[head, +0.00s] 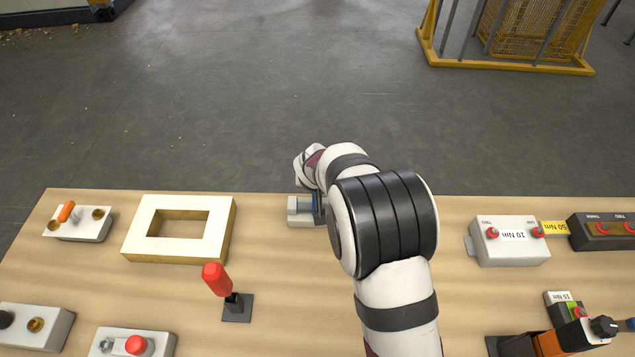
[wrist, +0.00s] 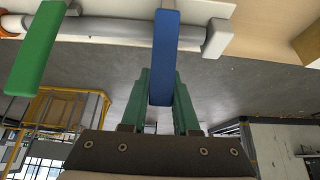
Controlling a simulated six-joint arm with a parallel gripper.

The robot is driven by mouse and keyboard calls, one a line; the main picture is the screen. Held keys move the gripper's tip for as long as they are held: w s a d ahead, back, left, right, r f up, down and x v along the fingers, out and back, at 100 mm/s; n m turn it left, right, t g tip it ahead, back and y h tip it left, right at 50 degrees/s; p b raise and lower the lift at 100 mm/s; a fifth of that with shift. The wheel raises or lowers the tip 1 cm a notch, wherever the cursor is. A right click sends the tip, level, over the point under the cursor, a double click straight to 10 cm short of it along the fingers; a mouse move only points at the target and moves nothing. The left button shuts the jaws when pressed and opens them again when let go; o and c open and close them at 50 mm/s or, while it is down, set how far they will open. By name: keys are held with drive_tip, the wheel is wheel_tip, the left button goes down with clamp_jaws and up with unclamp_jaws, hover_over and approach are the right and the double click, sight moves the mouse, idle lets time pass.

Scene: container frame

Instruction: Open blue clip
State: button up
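The blue clip (wrist: 165,45) is a flat bar in the wrist view, hanging from a white fixture with a grey tube (wrist: 120,28). Its free end lies between the two green fingers of my gripper (wrist: 162,88). The fingers flank the clip closely; whether they press on it I cannot tell. A green clip (wrist: 38,45) hangs from the same fixture to the left, clear of my gripper. My arm hides the gripper and most of the fixture there.
The wooden table (head: 270,270) holds a white-topped frame (head: 140,226), a red-handled lever (head: 217,279) and a white 10 Nm box (head: 510,242). Several other boxes stand at the sides. Open floor lies beyond the far edge.

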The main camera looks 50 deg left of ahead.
drive_tip(key=o, duration=0.4)
drive_tip(key=v, duration=1.6)
drive_tip(key=w+a+g+h, duration=0.1)
drive_tip(key=w+a+h, duration=0.2)
drive_tip(key=w, duration=0.3)
drive_tip(key=f+g, duration=0.1)
drive_tip(key=f, duration=0.4)
drive_tip(key=s+f+g, duration=0.1)
drive_tip(key=f, duration=0.4)
drive_tip(key=a+f+g+h, duration=0.1)
drive_tip(key=f, duration=0.3)
drive_tip(key=shift+s+a+f, duration=0.1)
drive_tip(key=shift+s+f, duration=0.3)
